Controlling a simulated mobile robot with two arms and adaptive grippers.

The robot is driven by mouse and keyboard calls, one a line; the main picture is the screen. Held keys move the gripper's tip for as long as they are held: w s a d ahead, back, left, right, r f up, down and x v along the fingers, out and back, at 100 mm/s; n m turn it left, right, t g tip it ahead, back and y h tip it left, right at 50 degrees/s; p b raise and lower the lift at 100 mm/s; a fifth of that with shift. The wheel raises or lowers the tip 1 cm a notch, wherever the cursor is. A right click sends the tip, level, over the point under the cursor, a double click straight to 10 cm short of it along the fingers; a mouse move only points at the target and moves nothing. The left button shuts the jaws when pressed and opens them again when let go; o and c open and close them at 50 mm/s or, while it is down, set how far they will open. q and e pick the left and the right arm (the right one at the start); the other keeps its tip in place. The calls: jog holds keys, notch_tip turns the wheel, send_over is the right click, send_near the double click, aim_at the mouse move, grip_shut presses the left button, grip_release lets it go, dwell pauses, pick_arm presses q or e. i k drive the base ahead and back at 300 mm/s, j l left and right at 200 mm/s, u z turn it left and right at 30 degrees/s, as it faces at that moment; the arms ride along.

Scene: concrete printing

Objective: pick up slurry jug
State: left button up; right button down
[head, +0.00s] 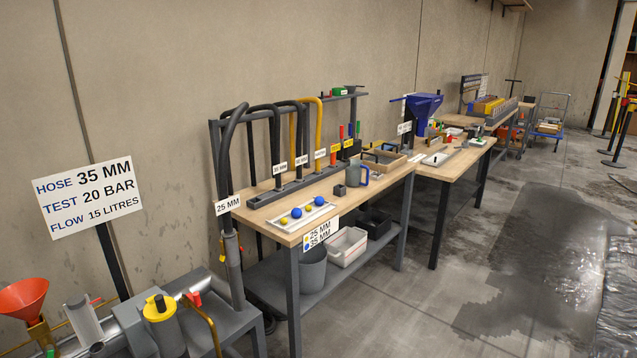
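A grey jug with a blue handle (354,173), which looks like the slurry jug, stands upright on the nearer wooden-topped workbench (330,193). Its handle is on its right side. A small dark grey block (340,190) sits just in front of it, to the left. I cannot see what the jug holds. Neither of my grippers is in view, and nothing is holding the jug.
A white tray with blue and yellow balls (298,217) lies at the bench's near end. Hoses on a rack (290,185) line its back. A wooden tray (384,162) sits right of the jug. A sign (88,197) stands at left. Open floor (400,300) lies right of the benches.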

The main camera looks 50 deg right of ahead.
aim_at(353, 167)
jog(key=z, duration=1.85)
